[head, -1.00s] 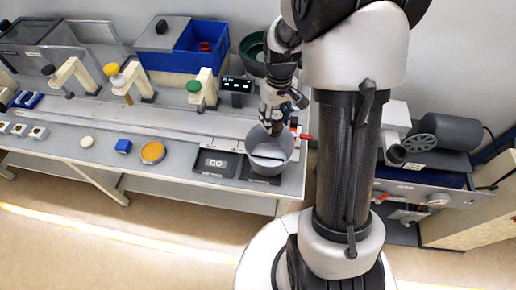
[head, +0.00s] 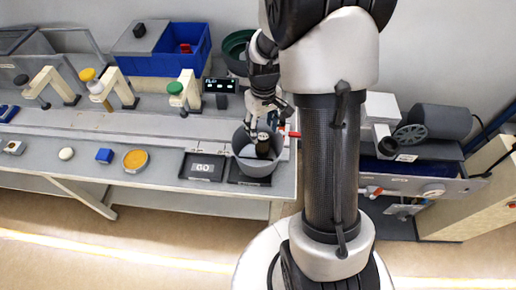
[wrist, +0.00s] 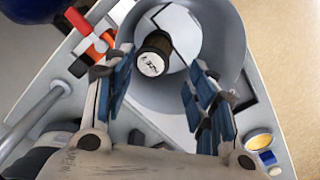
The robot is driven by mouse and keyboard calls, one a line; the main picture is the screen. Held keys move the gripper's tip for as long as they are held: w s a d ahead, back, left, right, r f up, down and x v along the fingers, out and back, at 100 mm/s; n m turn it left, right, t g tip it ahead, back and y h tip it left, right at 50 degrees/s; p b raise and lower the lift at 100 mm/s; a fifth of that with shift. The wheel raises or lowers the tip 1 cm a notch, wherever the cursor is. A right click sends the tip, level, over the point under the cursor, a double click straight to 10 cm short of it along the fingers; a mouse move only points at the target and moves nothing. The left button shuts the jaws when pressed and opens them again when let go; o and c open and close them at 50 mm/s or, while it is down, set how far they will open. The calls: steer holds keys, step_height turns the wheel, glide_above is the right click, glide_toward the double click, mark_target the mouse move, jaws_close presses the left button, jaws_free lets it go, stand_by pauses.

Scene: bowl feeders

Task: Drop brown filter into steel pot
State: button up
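The brown filter (head: 263,146) is a short dark cylinder with a pale, lettered top. In the wrist view the filter (wrist: 154,54) shows within the rim of the steel pot, apart from my fingers. The steel pot (head: 256,170) is a grey open vessel near the bench's right end; its wall also shows in the wrist view (wrist: 226,45). My gripper (wrist: 160,66) is open, with its blue-padded fingers spread wide and nothing between them. In the head view my gripper (head: 264,122) is over the pot. Whether the filter rests on the pot's floor is hard to tell.
A black scale (head: 202,166) reading "00" lies left of the pot. A red handle (head: 293,134) sticks out at its right. Further left on the bench are an orange-filled dish (head: 135,160), a blue block (head: 104,155) and a white round piece (head: 66,153). A green bowl (head: 236,44) stands behind.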

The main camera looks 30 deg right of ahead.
steer(key=shift+o, duration=1.1)
steer(key=shift+r, duration=0.1)
step_height(320, 180, up, 12)
